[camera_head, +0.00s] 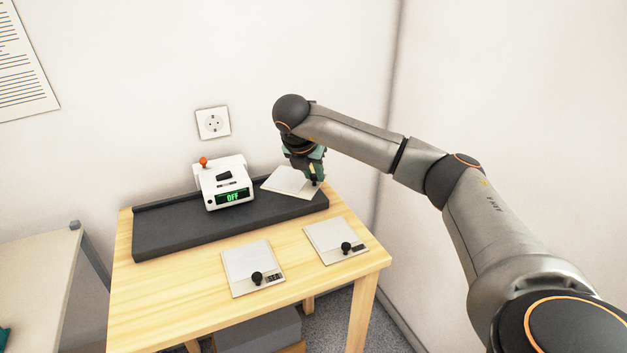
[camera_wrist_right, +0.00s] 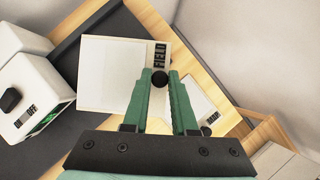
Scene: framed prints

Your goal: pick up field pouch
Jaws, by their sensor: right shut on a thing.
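My right gripper (camera_head: 317,178) is shut on the black knob (camera_wrist_right: 159,78) of a flat white pouch-like panel (camera_head: 287,181). The panel is at the right end of the dark tray; I cannot tell whether it touches the tray or hangs just above it. In the right wrist view my green fingers (camera_wrist_right: 160,84) close on the knob at the panel's edge, beside a small dark label strip. The panel's pale face (camera_wrist_right: 108,75) shows to the left; I cannot read its label. My left gripper is not in view.
A white device (camera_head: 222,180) with a green OFF display stands on the dark tray (camera_head: 165,237). Two similar knobbed panels, one left (camera_head: 247,262) and one right (camera_head: 330,237), lie on the wooden table (camera_head: 180,292). A wall socket (camera_head: 213,123) is behind. The table's front left is clear.

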